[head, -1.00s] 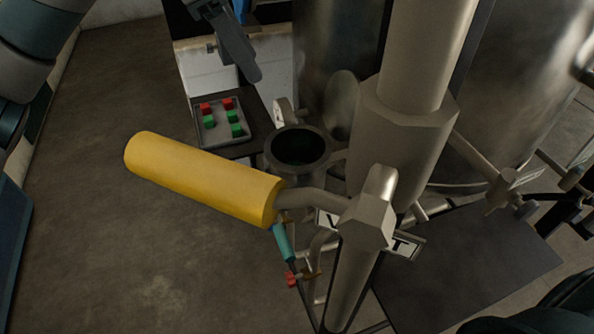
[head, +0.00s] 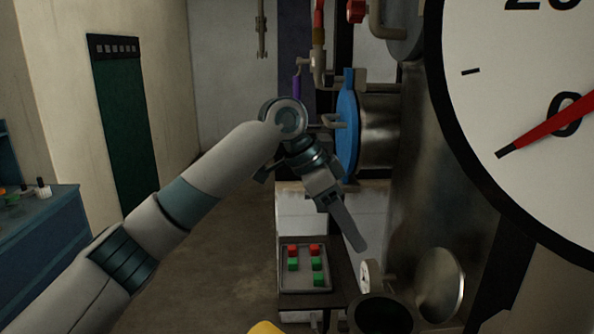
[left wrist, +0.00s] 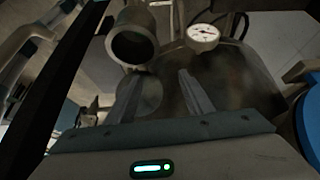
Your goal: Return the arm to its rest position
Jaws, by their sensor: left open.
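My left arm (head: 205,190) reaches in from the left in the head view, bent at the elbow. Its gripper (head: 355,240) points down and to the right, above and beside a grey tray with red and green blocks. In the left wrist view the two fingers of the left gripper (left wrist: 162,85) stand apart with nothing between them. Beyond them are an open pipe mouth (left wrist: 133,45) and a small white dial gauge (left wrist: 203,37). My right gripper is not in view.
The tray (head: 305,289) sits on a dark stand. A large dial (head: 540,90) fills the upper right, near the metal vessel (head: 425,170). A blue flange (head: 347,130) is behind the gripper. A teal bench (head: 40,225) stands at left. Open floor (head: 215,270) lies between.

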